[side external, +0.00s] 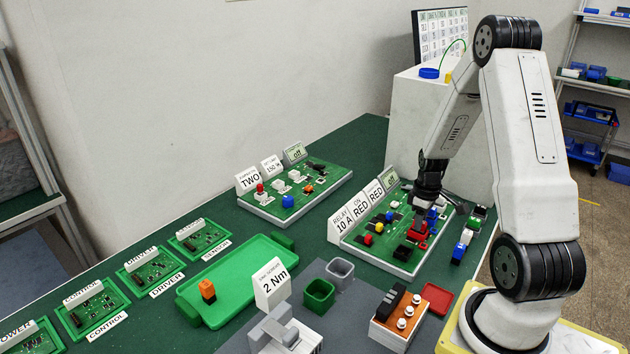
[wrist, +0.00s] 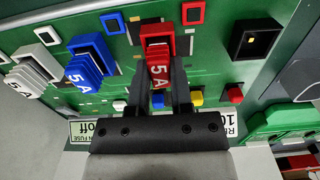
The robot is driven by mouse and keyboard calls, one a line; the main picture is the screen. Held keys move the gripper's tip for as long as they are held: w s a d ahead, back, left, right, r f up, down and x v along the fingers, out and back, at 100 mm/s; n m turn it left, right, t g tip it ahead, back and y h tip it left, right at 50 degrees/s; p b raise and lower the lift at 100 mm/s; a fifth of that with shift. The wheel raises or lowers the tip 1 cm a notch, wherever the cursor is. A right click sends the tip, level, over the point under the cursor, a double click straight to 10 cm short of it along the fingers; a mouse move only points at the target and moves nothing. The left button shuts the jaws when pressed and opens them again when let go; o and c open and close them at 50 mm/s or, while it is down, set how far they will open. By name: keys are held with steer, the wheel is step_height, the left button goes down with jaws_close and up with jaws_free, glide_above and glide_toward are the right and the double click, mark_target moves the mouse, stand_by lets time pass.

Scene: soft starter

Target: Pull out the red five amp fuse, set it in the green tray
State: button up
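In the wrist view a red fuse (wrist: 159,72) marked 5 A stands on the green circuit board (wrist: 215,75), in line with my gripper (wrist: 160,70). The two dark fingers lie close on either side of it. I cannot tell if they touch or squeeze it. In the side view my gripper (side external: 428,200) points down over the right-hand board, with red parts (side external: 418,230) just below it. The green tray (side external: 245,268) lies flat left of centre, with an orange block (side external: 207,290) on its left part.
Blue (wrist: 85,75) and white (wrist: 30,75) 5 A fuses stand beside the red one. A black square holder (wrist: 256,40) is on its other side. Label cards (side external: 345,220) stand along the board's left edge. A small green bin (side external: 319,296) and a red tray (side external: 437,298) are nearer the front.

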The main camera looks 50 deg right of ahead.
jaws_close()
steer(key=shift+r, duration=1.85)
stand_by(0.6)
